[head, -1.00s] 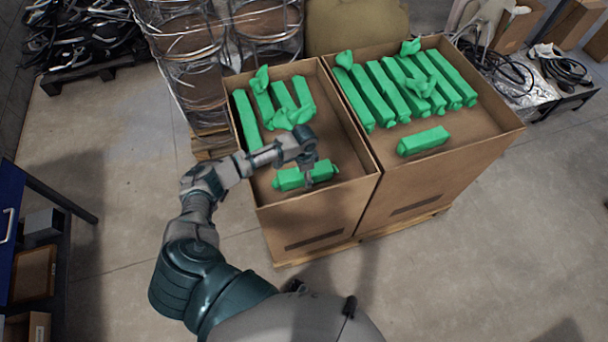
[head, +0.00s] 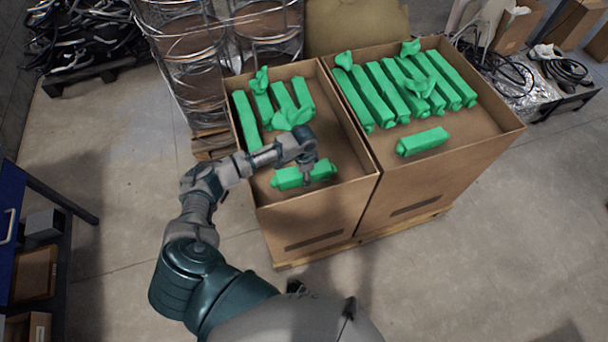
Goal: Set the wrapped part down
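A green wrapped part (head: 287,179) lies level, low in the near end of the left cardboard box (head: 318,214), with free cardboard around it. My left gripper (head: 308,176) points down at this part, its fingers overlapping the part right of its middle. The part's far side and the gap between the fingers are hidden, so I cannot tell whether they press on it. Several more green wrapped parts (head: 246,122) lie at the far end of this box. My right gripper is out of view.
A second cardboard box (head: 437,193) adjoins on the right, with a row of green parts (head: 377,98) and one separate part (head: 422,141). Both boxes stand on a wooden pallet (head: 350,243). Wire-bound stacks (head: 190,60) stand behind; a blue cabinet (head: 12,215) is at left.

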